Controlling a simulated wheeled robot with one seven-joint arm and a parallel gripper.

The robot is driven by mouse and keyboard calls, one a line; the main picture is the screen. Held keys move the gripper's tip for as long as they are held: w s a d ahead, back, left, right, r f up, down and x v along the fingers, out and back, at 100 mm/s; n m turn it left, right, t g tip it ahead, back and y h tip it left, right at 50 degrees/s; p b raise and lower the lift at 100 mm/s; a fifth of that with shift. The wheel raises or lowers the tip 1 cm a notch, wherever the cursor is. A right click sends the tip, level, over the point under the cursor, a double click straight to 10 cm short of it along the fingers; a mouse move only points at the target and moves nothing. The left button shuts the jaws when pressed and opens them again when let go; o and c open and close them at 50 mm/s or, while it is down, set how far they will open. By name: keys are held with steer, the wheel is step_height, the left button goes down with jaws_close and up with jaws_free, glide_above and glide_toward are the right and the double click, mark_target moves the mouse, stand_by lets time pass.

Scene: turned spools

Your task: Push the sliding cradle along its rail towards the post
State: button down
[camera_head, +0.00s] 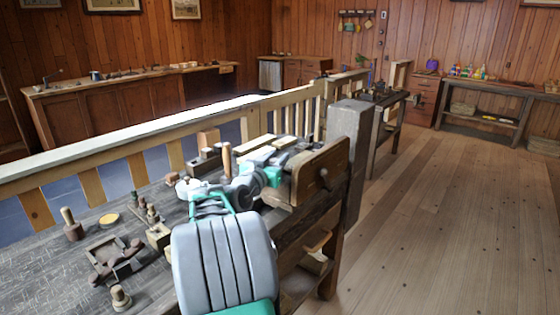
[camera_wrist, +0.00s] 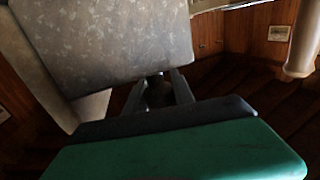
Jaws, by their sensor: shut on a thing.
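My gripper (camera_wrist: 158,78) shows in the wrist view with its two dark fingers close together on a small dark thing (camera_wrist: 158,93). That thing is in shadow, and I cannot tell whether it is part of the sliding cradle. In the head view my grey and green arm reaches over the workbench (camera_head: 50,255), and the fingertips are hidden. An upright light wooden peg (camera_head: 227,160) stands just behind my arm, perhaps the post. I cannot make out the cradle or its rail with certainty. A large grey speckled surface (camera_wrist: 110,45) fills the upper left of the wrist view.
A slatted railing (camera_head: 130,137) runs behind. The floor right is clear.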

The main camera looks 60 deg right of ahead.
steer(key=c, duration=1.1)
jaws_free()
steer(key=shift+o, duration=0.2)
steer(key=shift+a, duration=0.1)
steer(key=a, duration=0.7)
steer(key=shift+s+a+b, duration=0.3)
steer(key=shift+s+b, duration=0.05)
steer(key=shift+s, duration=0.05)
